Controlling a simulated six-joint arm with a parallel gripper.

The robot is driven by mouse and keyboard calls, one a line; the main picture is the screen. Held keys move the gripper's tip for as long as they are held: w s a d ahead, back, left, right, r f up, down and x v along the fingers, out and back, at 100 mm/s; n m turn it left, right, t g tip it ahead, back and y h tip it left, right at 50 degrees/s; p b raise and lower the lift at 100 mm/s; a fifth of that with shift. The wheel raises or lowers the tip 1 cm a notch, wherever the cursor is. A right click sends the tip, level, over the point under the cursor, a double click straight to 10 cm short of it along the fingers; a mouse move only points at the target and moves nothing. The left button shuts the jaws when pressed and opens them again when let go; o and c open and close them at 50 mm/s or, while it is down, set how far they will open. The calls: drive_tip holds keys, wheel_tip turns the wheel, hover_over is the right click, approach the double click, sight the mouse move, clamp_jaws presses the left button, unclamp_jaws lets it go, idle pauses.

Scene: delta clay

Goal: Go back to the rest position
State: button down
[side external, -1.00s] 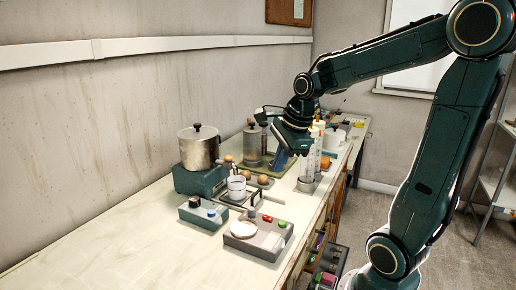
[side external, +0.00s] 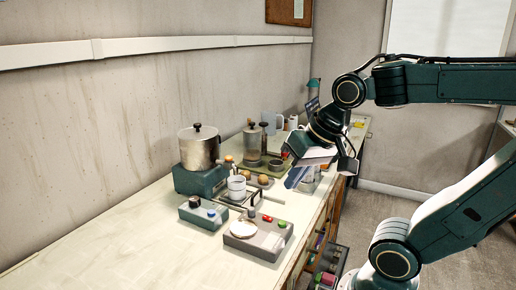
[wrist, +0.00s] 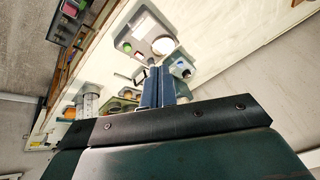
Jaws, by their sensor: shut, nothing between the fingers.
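My gripper (side external: 299,177) hangs above the right front edge of the bench in the side view, apart from the things below it. In the wrist view its two blue-grey fingers (wrist: 158,86) are together with nothing between them. My arm reaches in from the right, with its upper link nearly level. The measuring cylinders in their holder are largely hidden behind the gripper in the side view; a clear cylinder (wrist: 88,107) shows in the wrist view.
A metal pot (side external: 199,148) stands on a teal heater (side external: 198,178) at the left. A grey scale (side external: 258,237) and a button box (side external: 203,212) sit nearer. A French press (side external: 252,146) stands further back. The bench's left front (side external: 110,245) is clear.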

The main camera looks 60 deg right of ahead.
drive_tip(key=s+n, duration=0.1)
drive_tip(key=n, duration=0.1)
drive_tip(key=s+a+n, duration=0.1)
drive_tip(key=n, duration=0.1)
drive_tip(key=s+n, duration=0.1)
drive_tip(key=n, duration=0.1)
drive_tip(key=shift+a+f, duration=0.1)
drive_tip(key=shift+a, duration=0.3)
